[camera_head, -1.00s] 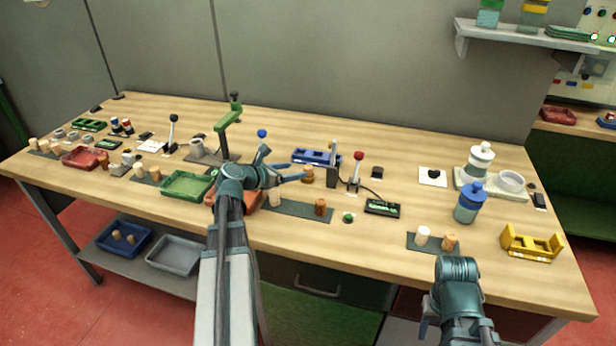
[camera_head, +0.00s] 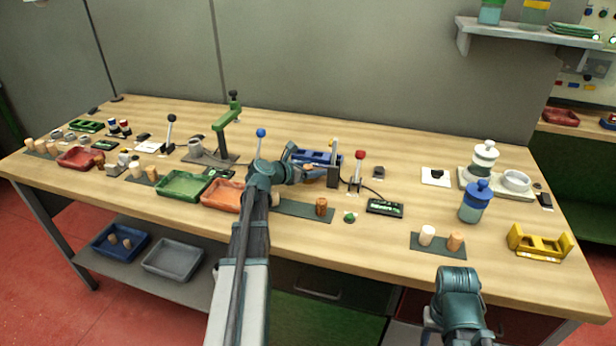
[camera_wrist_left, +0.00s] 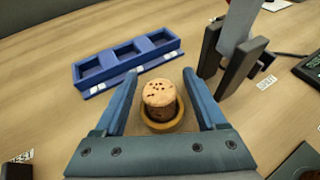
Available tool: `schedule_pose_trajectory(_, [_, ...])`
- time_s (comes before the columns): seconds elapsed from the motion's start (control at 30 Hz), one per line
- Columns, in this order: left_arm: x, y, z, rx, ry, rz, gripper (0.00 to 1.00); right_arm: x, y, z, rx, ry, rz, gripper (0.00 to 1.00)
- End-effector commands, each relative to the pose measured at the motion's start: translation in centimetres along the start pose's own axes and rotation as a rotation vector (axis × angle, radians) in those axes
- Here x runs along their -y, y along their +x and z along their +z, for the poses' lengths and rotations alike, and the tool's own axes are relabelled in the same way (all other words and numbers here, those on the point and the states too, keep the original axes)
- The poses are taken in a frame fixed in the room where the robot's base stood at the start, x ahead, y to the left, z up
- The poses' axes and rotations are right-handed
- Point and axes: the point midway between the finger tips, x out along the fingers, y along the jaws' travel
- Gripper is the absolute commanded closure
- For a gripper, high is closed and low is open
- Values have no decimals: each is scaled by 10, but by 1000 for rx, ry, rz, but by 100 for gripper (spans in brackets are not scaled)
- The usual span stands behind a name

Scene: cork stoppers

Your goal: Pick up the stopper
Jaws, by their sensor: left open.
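In the left wrist view a speckled light-brown cork stopper (camera_wrist_left: 159,95) stands upright in a round tan ring-shaped holder (camera_wrist_left: 163,125) on the wooden bench. My left gripper (camera_wrist_left: 159,88) is open, with one blue finger on each side of the stopper and gaps between them. In the head view my left gripper (camera_head: 308,168) is above the middle of the bench, and it largely hides the stopper there. Only part of my right arm shows at the bottom right of the head view; its fingers are not visible.
A blue tray with three compartments (camera_wrist_left: 130,60) lies just beyond the left gripper. A dark upright bracket with a grey plate (camera_wrist_left: 230,50) stands close to the right finger. An orange tray (camera_head: 224,197) and a dark mat with a cork (camera_head: 321,206) lie nearer the front edge.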

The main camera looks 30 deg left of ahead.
Motion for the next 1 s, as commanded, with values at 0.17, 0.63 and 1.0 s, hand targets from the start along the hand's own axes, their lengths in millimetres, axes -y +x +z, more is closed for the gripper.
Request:
schedule_pose_trajectory(0.17, [0,9,0,0,1,1,27,0,3,0,0,0,0,50])
schedule_pose_trajectory(0.63, [0,8,0,0,0,1,92,0,3,0,0,0,0,50])
schedule_pose_trajectory(1.0, [0,8,1,0,0,1,100,0,2,0,0,0,0,50])
